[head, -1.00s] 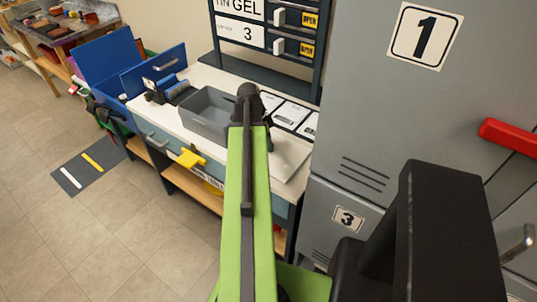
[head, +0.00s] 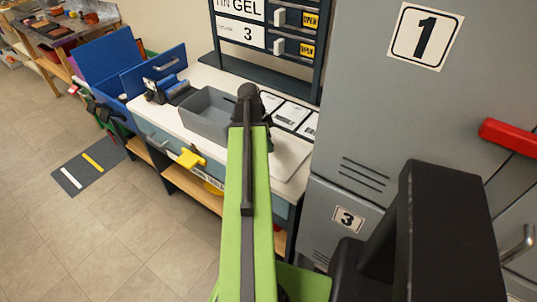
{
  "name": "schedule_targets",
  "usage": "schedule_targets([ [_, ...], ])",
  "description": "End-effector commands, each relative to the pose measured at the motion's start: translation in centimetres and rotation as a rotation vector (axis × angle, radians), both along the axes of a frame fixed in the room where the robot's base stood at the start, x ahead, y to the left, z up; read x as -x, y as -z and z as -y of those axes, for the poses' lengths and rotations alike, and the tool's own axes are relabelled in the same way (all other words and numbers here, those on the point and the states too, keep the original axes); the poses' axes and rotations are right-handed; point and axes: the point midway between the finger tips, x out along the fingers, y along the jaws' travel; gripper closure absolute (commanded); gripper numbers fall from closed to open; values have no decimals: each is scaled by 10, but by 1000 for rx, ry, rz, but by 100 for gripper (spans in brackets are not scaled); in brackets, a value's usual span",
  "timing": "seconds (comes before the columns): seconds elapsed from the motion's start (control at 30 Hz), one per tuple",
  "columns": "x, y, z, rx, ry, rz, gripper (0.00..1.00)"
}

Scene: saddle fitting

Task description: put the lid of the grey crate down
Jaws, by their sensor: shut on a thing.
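The grey crate (head: 203,122) stands open at the top on the white counter, and I see down into it. My gripper (head: 251,108) is at the crate's right end, seen from behind over my green arm. It is shut, but the arm hides its fingertips and most of what it holds. A flat pale grey panel (head: 291,160), which looks like the lid, shows to the right of my arm, on or just above the counter. I cannot tell if it touches the counter.
Blue boxes (head: 108,60) stand at the counter's left. White cards (head: 291,115) lie behind my gripper, below a dark rack with signs. Grey lockers (head: 375,110) close off the right side. A yellow thing (head: 190,159) sits at the counter's front.

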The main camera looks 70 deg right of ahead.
Motion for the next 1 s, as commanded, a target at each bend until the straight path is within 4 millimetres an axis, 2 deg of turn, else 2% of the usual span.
schedule_targets([
  [0.43,0,-1,0,-1,0,0,100],
  [0.63,0,-11,0,0,0,0,100],
  [0.87,0,-43,0,0,0,0,100],
  [1.0,0,-80,0,0,0,0,100],
])
